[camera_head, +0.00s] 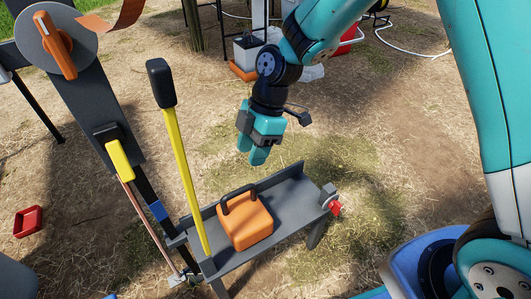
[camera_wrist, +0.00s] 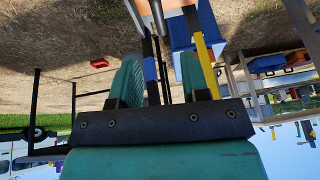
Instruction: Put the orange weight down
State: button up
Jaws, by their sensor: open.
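The orange weight (camera_head: 246,222), a block with a dark handle (camera_head: 239,196) on top, rests on a dark grey bench (camera_head: 285,198) in the head view. My gripper (camera_head: 253,151), with teal fingers pointing down, hangs above and behind the weight, clear of it. In the wrist view my gripper (camera_wrist: 163,75) is open, with nothing seen between its fingers. That view does not clearly show the weight.
A yellow lever (camera_head: 180,165) with a black grip rises at the left of the bench. A red part (camera_head: 335,208) sits at its right end. A post with an orange knob (camera_head: 55,43) stands at left. A red tray (camera_head: 28,221) lies on the straw ground.

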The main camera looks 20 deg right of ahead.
jog(key=s+d+r+m+t, duration=0.1)
jog(key=s+d+r+m, duration=0.2)
jog(key=s+r+m, duration=0.4)
jog(key=s+d+r+m+t, duration=0.1)
jog(key=s+d+r+m, duration=0.1)
jog(key=s+r+m, duration=0.5)
jog(key=s+r, duration=0.1)
jog(key=s, duration=0.3)
jog(key=shift+s+d+r, duration=0.15)
jog(key=shift+s+d, duration=0.2)
jog(key=shift+d, duration=0.05)
